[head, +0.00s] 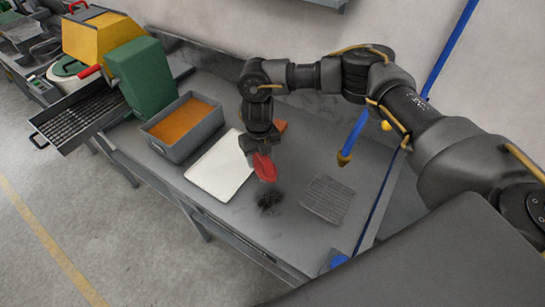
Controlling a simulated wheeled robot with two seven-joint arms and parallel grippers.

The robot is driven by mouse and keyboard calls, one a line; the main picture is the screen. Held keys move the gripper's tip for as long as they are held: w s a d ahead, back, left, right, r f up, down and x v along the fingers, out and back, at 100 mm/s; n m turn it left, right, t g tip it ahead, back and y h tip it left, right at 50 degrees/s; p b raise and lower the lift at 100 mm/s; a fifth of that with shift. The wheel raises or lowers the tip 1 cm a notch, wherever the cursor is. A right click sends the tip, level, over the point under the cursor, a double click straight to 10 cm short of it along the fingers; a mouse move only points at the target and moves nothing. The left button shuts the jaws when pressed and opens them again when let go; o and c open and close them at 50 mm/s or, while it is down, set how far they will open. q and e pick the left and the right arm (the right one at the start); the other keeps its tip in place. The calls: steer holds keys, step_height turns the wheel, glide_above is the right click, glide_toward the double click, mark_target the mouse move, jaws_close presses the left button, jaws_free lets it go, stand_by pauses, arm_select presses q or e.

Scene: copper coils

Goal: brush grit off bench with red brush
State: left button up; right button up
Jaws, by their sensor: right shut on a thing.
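The red brush (265,168) is held in my right gripper (262,150), which points down over the grey bench (245,225). The gripper is shut on it, above the right edge of a white board. Dark grit (270,200) lies in a small patch on the bench, just below the brush in the picture. I cannot tell whether the brush touches the bench. My left gripper is not in view.
The white board (218,168) lies left of the brush. A grey bin (183,133) with orange contents stands further left, near a green and yellow machine (140,75). A grey ribbed mat (328,199) lies right of the grit.

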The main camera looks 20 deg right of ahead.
steer(key=m+p, duration=0.1)
steer(key=m, duration=0.2)
steer(key=d+f+m+p, duration=0.1)
steer(key=m, duration=0.2)
steer(key=s+d+f+m, duration=0.1)
steer(key=m, duration=0.2)
steer(key=shift+d+f+p, duration=0.2)
steer(key=shift+f+p, duration=0.05)
steer(key=shift+p, duration=0.15)
steer(key=m, duration=0.1)
steer(key=f+m, duration=0.1)
steer(key=m, duration=0.1)
steer(key=shift+s+d+f+p, duration=0.15)
steer(key=shift+s+d+p, duration=0.15)
steer(key=shift+d, duration=0.1)
